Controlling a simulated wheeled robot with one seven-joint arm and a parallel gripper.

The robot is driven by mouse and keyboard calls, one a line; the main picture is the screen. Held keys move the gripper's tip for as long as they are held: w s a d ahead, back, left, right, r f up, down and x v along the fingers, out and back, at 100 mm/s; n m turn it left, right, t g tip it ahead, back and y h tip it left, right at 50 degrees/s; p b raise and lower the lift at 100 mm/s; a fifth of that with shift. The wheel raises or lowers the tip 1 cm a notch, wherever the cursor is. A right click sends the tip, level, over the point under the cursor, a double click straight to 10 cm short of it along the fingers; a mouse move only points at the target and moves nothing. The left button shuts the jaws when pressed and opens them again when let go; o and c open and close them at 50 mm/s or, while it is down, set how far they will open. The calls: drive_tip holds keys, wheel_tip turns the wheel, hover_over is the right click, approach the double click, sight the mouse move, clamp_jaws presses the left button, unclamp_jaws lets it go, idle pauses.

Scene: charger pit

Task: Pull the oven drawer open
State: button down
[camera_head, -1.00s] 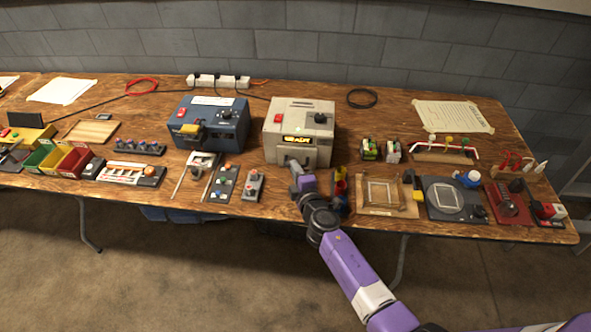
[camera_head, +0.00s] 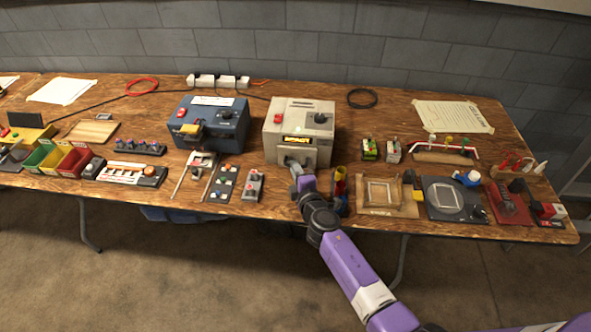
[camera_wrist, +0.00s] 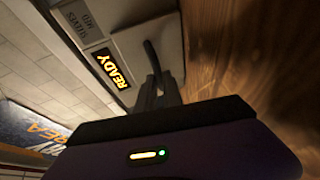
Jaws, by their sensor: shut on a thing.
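The oven is a beige box (camera_head: 300,121) with a red button, a dark knob and a lit READY display on its front. It stands at the back middle of the table. My gripper (camera_head: 294,167) is at the lower front of the oven and hides most of the drawer front. In the wrist view the jaws (camera_wrist: 155,92) are shut on a dark handle (camera_wrist: 153,58) on the oven's pale front panel (camera_wrist: 133,50), below the READY display (camera_wrist: 113,69). Whether the drawer stands out at all from the body I cannot tell.
A blue box (camera_head: 209,124) stands left of the oven. A grey button box (camera_head: 253,185) lies left of my gripper, and red and yellow cylinders (camera_head: 340,182) stand close on its right. A wooden frame (camera_head: 384,194) lies further right.

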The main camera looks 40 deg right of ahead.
drive_tip(key=shift+s+a, duration=0.1)
idle(0.4)
drive_tip(key=s+a+b, duration=0.1)
drive_tip(key=s+a, duration=0.2)
drive_tip(key=s+a+b, duration=0.1)
drive_tip(key=s+a, duration=0.2)
drive_tip(key=a, duration=0.1)
drive_tip(key=s+a+b, duration=0.2)
drive_tip(key=a, duration=0.2)
drive_tip(key=shift+s+a, duration=0.2)
drive_tip(key=shift+s, duration=0.2)
drive_tip(key=c, duration=1.5)
unclamp_jaws()
drive_tip(key=shift+b+v, duration=0.65)
drive_tip(key=shift+v, duration=3.25)
